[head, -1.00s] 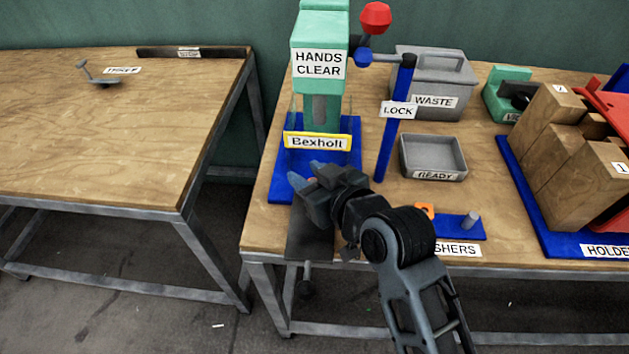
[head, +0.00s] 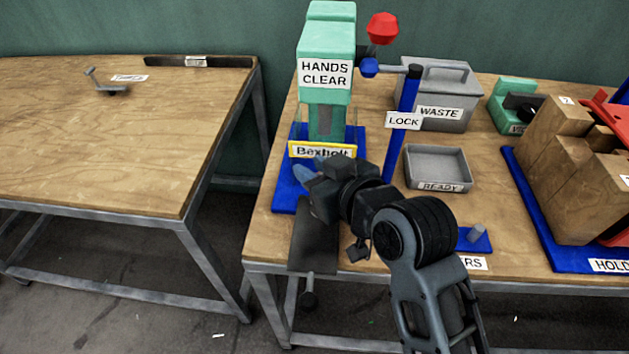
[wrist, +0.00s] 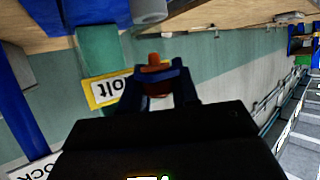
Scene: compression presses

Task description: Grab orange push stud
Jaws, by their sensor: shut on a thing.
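My gripper (head: 308,176) is in front of the green press (head: 326,60), just below its yellow-framed Bexholt label. In the wrist view its two blue fingertips (wrist: 156,78) are closed around an orange push stud (wrist: 155,88), with a short narrower end standing out past the tips. The stud is hidden in the head view. A blue pushers board (head: 478,241) lies right of my arm, with a grey stud (head: 477,232) on it. My arm covers the board's left part.
A blue post marked LOCK (head: 403,140) stands right of the press. Beyond it are a grey READY tray (head: 437,185), a grey WASTE bin (head: 436,95) and wooden blocks (head: 562,170). Another table (head: 110,140) at left is mostly bare.

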